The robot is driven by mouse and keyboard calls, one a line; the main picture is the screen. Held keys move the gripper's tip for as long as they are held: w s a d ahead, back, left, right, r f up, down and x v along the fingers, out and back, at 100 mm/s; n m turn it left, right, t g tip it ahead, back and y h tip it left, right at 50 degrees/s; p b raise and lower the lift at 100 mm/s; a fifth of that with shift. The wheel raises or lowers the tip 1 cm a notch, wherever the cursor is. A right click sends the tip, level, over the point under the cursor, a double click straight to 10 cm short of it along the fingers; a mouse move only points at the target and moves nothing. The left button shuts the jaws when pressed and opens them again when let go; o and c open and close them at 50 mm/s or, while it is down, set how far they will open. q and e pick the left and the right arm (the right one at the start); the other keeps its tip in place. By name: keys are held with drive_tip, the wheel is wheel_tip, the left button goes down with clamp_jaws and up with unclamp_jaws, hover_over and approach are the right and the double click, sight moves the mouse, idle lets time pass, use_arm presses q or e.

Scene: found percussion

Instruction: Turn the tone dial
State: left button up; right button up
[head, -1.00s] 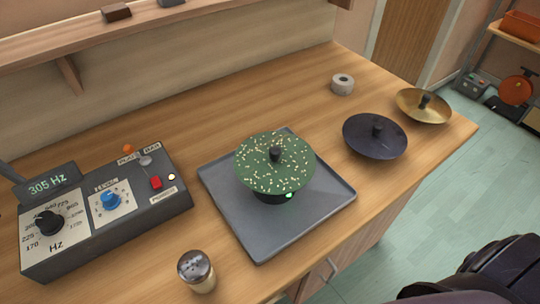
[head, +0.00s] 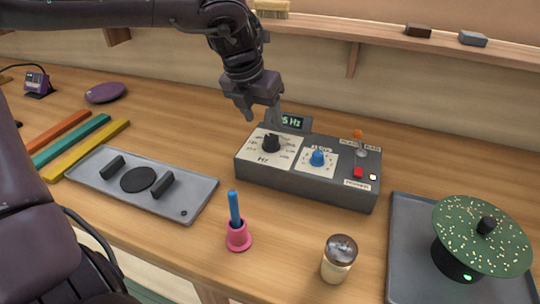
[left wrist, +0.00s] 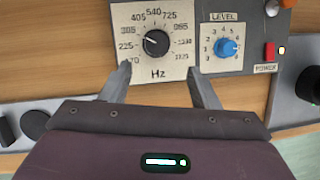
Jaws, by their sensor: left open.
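The tone dial is a black knob (head: 271,142) on a white Hz scale at the left of the grey control box (head: 310,187). It also shows in the left wrist view (left wrist: 156,43), where its pointer aims up and left, between 225 and 405. My left gripper (head: 262,112) is open and empty, above and behind the dial in the head view. In the left wrist view its two fingers (left wrist: 158,82) straddle the area just below the dial, apart from it. The display (head: 292,122) is partly hidden by a finger. My right gripper is not in view.
A tray (head: 405,232) with a speckled green disc (head: 480,225) lies right. A shelf (head: 390,40) runs behind.

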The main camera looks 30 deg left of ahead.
sight(271, 137)
use_arm(q)
drive_tip(key=shift+m+y, duration=0.3)
drive_tip(key=shift+m, duration=0.5)
drive_tip(key=x, duration=0.6)
drive_tip(key=shift+w+f, duration=0.2)
drive_tip(key=shift+w, duration=0.15)
drive_tip(key=shift+w+f, duration=0.15)
drive_tip(key=shift+f, duration=0.2)
drive_tip(key=shift+w+f+t, duration=0.1)
drive_tip(key=shift+f+t, duration=0.1)
drive_tip(key=shift+t, duration=0.1)
drive_tip(key=c, duration=1)
drive_tip(key=shift+o, duration=0.2)
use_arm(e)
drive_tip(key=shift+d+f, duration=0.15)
